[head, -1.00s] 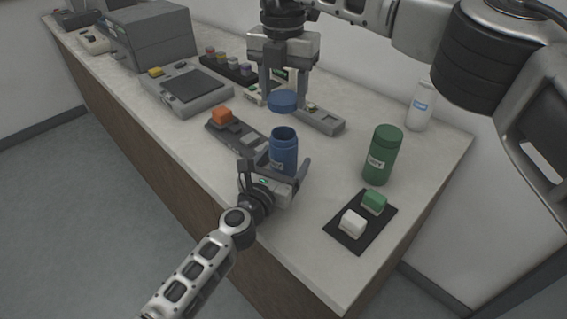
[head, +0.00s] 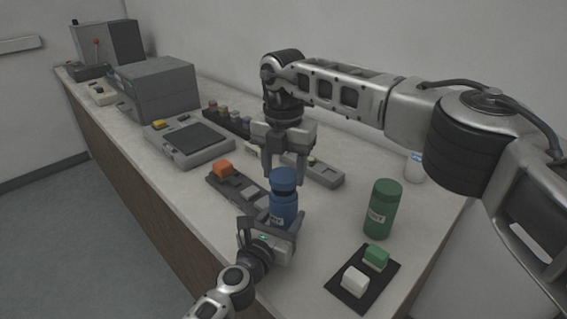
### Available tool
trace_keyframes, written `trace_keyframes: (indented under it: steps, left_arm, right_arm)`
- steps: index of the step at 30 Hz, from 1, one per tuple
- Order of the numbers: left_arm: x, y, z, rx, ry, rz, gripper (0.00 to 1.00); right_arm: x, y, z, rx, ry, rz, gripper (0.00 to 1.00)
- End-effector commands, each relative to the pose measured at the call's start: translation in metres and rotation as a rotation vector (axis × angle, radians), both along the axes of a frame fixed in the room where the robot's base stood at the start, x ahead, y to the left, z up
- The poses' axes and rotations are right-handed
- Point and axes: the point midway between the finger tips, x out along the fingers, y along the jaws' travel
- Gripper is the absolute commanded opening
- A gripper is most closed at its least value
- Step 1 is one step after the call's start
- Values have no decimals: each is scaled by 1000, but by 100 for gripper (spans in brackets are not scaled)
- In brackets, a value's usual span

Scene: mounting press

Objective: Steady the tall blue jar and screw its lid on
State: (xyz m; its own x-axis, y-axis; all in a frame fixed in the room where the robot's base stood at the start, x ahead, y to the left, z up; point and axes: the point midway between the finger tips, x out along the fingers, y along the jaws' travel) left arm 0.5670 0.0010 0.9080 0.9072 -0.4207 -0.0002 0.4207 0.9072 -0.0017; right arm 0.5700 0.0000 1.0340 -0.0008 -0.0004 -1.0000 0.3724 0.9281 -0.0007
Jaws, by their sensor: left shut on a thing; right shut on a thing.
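The tall blue jar (head: 284,208) stands upright near the counter's front edge, with a pale label low on its side. My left gripper (head: 271,228) comes from the front and is shut around the jar's lower part. The blue lid (head: 284,180) sits at the top of the jar, level and in line with it, and covers its mouth. My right gripper (head: 285,173) points straight down from above and is shut on the lid. Whether the lid's thread has engaged cannot be seen.
A green jar (head: 382,209) stands to the right, behind a black mat (head: 344,295) with a green block (head: 376,257) and a white block (head: 355,281). A grey tray with an orange block (head: 223,168) lies left of the blue jar. A white bottle (head: 414,167) stands behind.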

Motion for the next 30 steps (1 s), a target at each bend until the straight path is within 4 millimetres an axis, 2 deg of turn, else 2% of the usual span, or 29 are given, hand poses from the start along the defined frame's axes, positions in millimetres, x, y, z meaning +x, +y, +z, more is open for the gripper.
trace_keyframes:
  steps: [10, 21, 30]
  left_arm:
    - [0, 0, -1, 1, 2, 0, 13]
    - [0, 0, -1, 1, 2, 0, 13]
    - [0, 0, -1, 1, 2, 0, 13]
  right_arm:
    - [0, 0, 0, 0, 0, 0, 30]
    - [0, 0, -17, 0, 0, 0, 30]
    - [0, 0, -17, 0, 0, 0, 30]
